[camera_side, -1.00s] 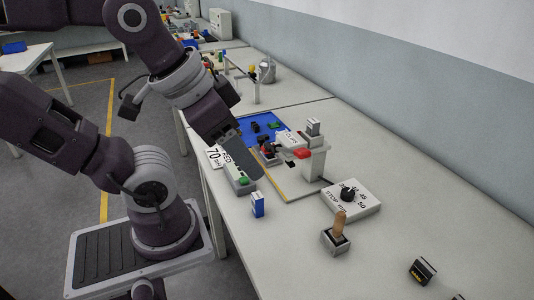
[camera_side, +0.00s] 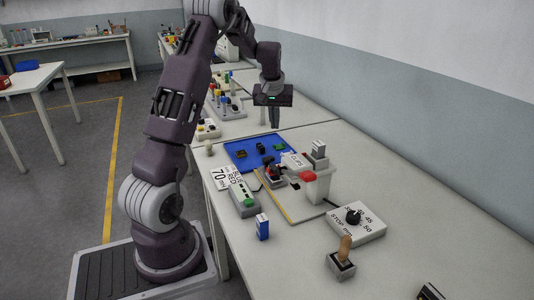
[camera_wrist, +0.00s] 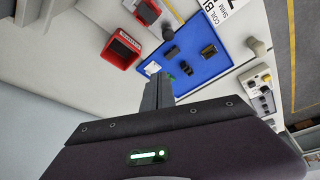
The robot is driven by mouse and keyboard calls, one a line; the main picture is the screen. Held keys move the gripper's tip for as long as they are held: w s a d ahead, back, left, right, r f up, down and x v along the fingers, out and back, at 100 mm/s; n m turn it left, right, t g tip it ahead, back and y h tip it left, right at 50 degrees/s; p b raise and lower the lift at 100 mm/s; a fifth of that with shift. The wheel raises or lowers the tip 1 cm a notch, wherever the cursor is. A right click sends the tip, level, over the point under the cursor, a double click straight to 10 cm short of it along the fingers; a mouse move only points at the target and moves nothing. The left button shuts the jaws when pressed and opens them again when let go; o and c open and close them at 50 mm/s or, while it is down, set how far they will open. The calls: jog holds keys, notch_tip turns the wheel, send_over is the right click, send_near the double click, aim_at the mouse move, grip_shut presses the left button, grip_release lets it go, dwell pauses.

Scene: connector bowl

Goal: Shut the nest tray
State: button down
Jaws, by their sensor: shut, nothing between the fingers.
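The nest tray seems to be the small dark and red holder (camera_side: 271,170) at the front edge of the blue mat, beside the white post of a fixture (camera_side: 317,188). Small parts crowd it, so I cannot tell how far out it sits. In the wrist view a red holder with a dark piece in it (camera_wrist: 148,11) shows at the top, cut by the edge; it may be the same tray. My gripper (camera_side: 275,124) is shut and empty, pointing down above the table behind the blue mat. Its fingers also show in the wrist view (camera_wrist: 158,90). It touches nothing.
The blue mat (camera_side: 238,146) holds several dark and green connectors.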

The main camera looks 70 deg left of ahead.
jog(key=shift+n, duration=0.4)
jog(key=a+f, duration=0.2)
jog(key=f, duration=0.2)
jog(key=a+f, duration=0.2)
jog(key=f, duration=0.2)
jog(key=a+f, duration=0.3)
jog(key=f, duration=0.1)
jog(key=shift+w+f, duration=0.25)
jog(key=shift+f, duration=0.05)
jog(key=shift+s+d+f, duration=0.1)
jog(key=shift+s+d, duration=0.15)
jog(key=shift+d, duration=0.35)
jog(key=shift+s+d, duration=0.25)
jog(key=shift+d, duration=0.3)
jog(key=shift+s+d, duration=0.35)
jog(key=shift+d, duration=0.3)
jog(key=d, duration=1)
